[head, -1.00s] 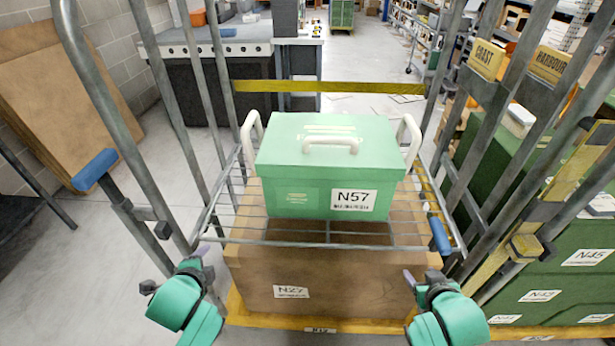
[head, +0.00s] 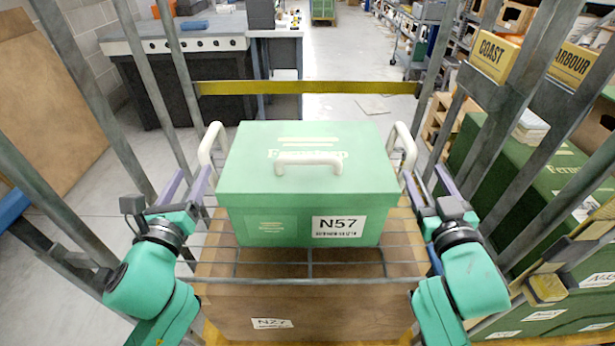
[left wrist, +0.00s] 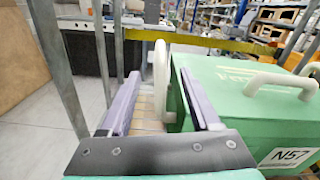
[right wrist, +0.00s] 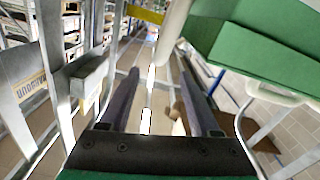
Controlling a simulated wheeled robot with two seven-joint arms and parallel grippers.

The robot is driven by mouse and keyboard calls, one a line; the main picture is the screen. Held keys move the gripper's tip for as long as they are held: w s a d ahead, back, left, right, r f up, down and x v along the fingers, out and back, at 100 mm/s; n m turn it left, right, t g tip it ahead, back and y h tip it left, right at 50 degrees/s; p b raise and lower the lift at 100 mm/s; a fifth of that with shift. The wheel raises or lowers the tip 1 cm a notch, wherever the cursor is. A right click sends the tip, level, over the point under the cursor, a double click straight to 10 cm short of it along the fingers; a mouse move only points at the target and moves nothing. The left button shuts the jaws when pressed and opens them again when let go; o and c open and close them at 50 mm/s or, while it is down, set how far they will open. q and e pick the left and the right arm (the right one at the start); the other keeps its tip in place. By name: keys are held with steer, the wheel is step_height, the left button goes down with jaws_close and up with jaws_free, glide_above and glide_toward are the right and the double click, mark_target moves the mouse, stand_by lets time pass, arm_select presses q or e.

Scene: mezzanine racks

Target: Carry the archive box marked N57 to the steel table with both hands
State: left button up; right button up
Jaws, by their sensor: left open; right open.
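The green archive box marked N57 (head: 310,185) sits level on the wire shelf of a cage trolley, on top of or just above a brown carton (head: 230,300). It has a white handle at each side, the left handle (head: 212,150) and the right handle (head: 402,150). My left gripper (head: 188,188) is open at the left side; in the left wrist view the left handle (left wrist: 161,75) shows between its fingers. My right gripper (head: 430,185) is open at the right side; in the right wrist view a white handle (right wrist: 172,40) shows beyond and between its fingers. Contact cannot be told.
A grey-topped table (head: 180,38) stands at the back left. A yellow bar (head: 310,87) crosses the trolley's far side. Grey trolley posts (head: 70,70) rise close to both arms. Green boxes (head: 560,200) fill the right. Open floor lies beyond the trolley.

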mark_target(210, 137)
arm_select(q)
steer(key=w, duration=1.4)
steer(key=shift+r, duration=0.1)
arm_select(e)
steer(key=w, duration=1.4)
steer(key=shift+r, duration=0.1)
arm_select(q)
steer(key=shift+s, duration=0.1)
arm_select(e)
steer(key=shift+s, duration=0.1)
arm_select(q)
jaws_close()
arm_select(e)
jaws_close()
